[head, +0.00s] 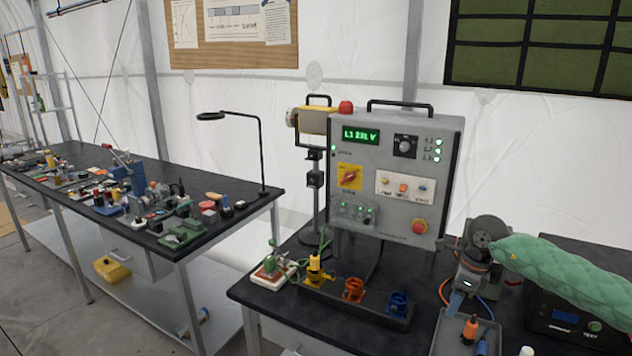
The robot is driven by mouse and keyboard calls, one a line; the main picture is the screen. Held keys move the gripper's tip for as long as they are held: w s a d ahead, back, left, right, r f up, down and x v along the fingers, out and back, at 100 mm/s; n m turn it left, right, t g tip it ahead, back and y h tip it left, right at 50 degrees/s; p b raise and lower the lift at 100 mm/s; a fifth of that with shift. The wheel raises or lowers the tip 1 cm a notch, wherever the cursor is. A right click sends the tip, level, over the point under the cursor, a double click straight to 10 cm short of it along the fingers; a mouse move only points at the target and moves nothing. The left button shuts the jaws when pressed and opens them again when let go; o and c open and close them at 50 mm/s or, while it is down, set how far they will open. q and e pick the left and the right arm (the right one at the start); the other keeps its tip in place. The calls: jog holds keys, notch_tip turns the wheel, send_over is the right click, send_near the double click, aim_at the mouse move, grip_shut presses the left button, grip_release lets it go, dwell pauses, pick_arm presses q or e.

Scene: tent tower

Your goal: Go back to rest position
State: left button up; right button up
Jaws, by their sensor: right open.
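My right arm, in a green quilted sleeve, comes in from the right edge in the head view. Its gripper (456,300) points down, open, over the right part of the dark bench (285,300). My left gripper is not in view.
A black tester box (575,320) is at right. A cluttered table (235,225) stands at left.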

jog(key=s+a+f+y, duration=0.1)
jog(key=s+a+y, duration=0.2)
jog(key=a+y, duration=1.1)
jog(key=s+a+r+m+t+y, duration=0.1)
jog(key=a+r+m+t, duration=0.35)
jog(key=a+m, duration=0.3)
jog(key=s+a+r+m+t+y, duration=0.1)
jog(key=s+a+r+m+t, duration=0.15)
jog(key=a+m+t, duration=0.45)
jog(key=s+d+f+m+t+h, duration=0.2)
jog(key=d+f+m+h, duration=0.45)
jog(key=m+h, duration=0.4)
jog(key=s+d+f+m+t+h, duration=0.2)
jog(key=d+f+m+h, duration=0.45)
jog(key=m, duration=0.75)
jog(key=s+f+m+g+h, duration=0.1)
jog(key=s+f+m+g, duration=0.2)
jog(key=s+f+g, duration=0.65)
jog(key=s+f+m+g, duration=0.3)
jog(key=s+f, duration=0.4)
jog(key=s, duration=0.8)
jog(key=s+a+f+g, duration=0.1)
jog(key=a+f, duration=0.1)
jog(key=f, duration=1.1)
jog(key=s+a+f+g, duration=0.1)
jog(key=s+a+f, duration=0.1)
jog(key=f, duration=1.2)
jog(key=shift+a+f+y, duration=0.25)
jog(key=shift+a+y, duration=0.05)
jog(key=shift+a, duration=0.4)
